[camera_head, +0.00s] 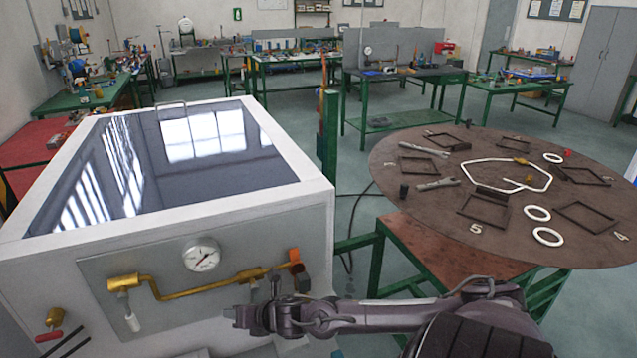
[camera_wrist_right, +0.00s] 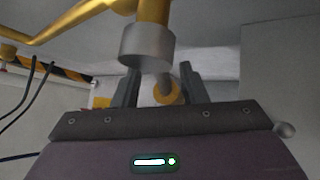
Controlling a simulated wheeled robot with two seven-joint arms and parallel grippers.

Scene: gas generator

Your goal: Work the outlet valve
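On the generator's front panel, a brass pipe (camera_head: 205,287) runs right to a fitting with an orange end (camera_head: 295,256). A brass fitting with a white lever (camera_head: 131,321) hangs at the pipe's left end. I cannot tell for sure which fitting is the outlet valve. My right gripper (camera_head: 240,314) is just below the pipe's right part, close to the panel. In the right wrist view its two fingers (camera_wrist_right: 158,88) stand apart, with a grey collar (camera_wrist_right: 146,45) on a brass stem in front of them and a brass round part behind. Contact is unclear. My left gripper is out of view.
A round gauge (camera_head: 202,255) sits above the pipe. A brass valve with a red handle (camera_head: 48,336) is at the lower left. A round brown table (camera_head: 450,237) with frames and white rings stands at the right, close to my right arm. Workbenches are behind.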

